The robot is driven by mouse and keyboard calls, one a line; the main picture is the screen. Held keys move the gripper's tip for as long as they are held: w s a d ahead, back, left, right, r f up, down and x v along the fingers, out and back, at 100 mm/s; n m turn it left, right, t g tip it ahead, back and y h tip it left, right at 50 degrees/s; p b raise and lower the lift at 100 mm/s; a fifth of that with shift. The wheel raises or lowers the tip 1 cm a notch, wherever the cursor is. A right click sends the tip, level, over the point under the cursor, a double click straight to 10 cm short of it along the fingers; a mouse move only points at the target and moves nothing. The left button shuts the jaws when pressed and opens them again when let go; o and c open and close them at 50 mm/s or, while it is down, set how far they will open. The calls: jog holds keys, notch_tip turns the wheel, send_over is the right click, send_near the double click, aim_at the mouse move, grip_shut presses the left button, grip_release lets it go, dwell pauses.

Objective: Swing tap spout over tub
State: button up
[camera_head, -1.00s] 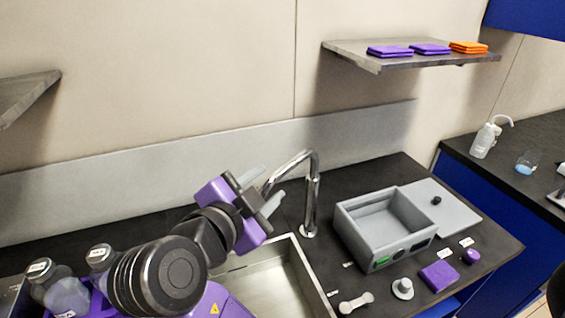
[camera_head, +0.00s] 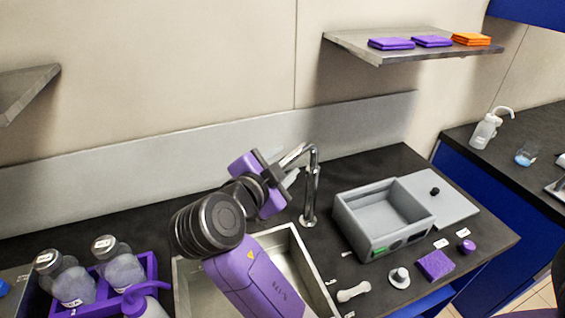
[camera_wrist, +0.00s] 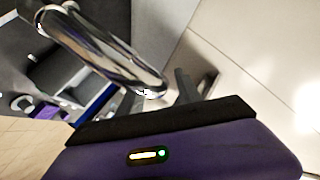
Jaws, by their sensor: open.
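The chrome tap (camera_head: 312,190) stands upright at the sink's right rear corner. Its bent spout (camera_head: 297,153) points left, away from the tub. The grey open tub (camera_head: 350,222) sits on the counter to the right of the tap, with a control panel on its front. My gripper (camera_head: 288,168) is open at the spout's free end, with the fingers close to it. In the wrist view the spout (camera_wrist: 105,50) arches across the upper left, its mouth close to the fingers. I cannot tell whether the spout lies between the fingers or touches them.
The metal sink (camera_head: 302,262) lies beneath my arm. A flat grey lid (camera_head: 440,205) lies right of the tub. A purple rack (camera_head: 150,268) of bottles stands at lower left. Small items, including a purple sponge (camera_head: 435,264), lie in front of the tub. A shelf (camera_head: 350,42) hangs above.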

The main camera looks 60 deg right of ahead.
grip_shut()
dwell(1.3)
